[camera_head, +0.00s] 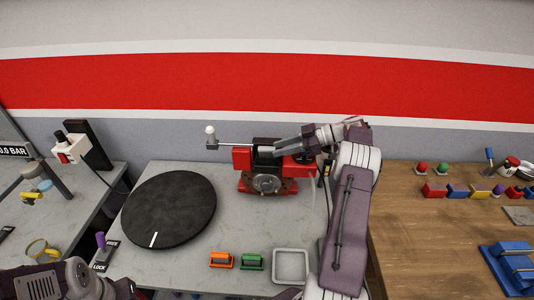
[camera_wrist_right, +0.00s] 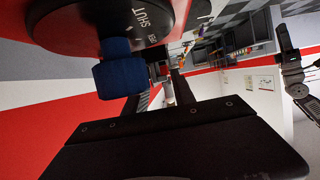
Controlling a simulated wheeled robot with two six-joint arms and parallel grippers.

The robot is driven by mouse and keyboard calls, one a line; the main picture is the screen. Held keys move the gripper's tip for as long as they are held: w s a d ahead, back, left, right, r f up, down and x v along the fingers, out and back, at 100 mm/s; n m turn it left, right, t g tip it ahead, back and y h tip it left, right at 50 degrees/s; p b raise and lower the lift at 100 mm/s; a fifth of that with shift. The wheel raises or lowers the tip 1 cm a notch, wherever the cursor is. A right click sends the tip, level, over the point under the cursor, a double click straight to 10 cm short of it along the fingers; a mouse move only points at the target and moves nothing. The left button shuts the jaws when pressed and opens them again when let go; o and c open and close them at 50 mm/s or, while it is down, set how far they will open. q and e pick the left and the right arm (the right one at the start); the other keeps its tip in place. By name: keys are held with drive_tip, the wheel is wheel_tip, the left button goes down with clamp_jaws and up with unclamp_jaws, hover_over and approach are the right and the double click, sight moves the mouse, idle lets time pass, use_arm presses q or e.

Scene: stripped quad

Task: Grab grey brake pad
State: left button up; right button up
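I cannot make out a grey brake pad for certain in either view. An orange pad-like block (camera_head: 222,260) and a green one (camera_head: 252,262) lie side by side near the bench's front edge, left of an empty-looking grey tray (camera_head: 291,266). My right gripper (camera_head: 268,152) is at the red clamp-like fixture (camera_head: 300,170), and its fingertips are hard to separate from that fixture. In the right wrist view its two dark fingers (camera_wrist_right: 168,92) stand apart, with no pad visible between them. My left arm shows at the lower left, but its gripper is not visible.
A large black turntable (camera_head: 168,209) covers the bench's left part. A lever with a white ball (camera_head: 210,130) sticks out left of the fixture. The wooden bench (camera_head: 430,250) at right holds coloured parts and a blue fixture (camera_head: 510,268). A black disc marked SHUT (camera_wrist_right: 110,25) looms close.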

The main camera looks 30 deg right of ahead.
sight(273, 149)
drive_tip(key=x, duration=0.3)
use_arm(q)
drive_tip(key=shift+r, duration=0.6)
drive_tip(key=shift+w, duration=0.1)
use_arm(e)
clamp_jaws()
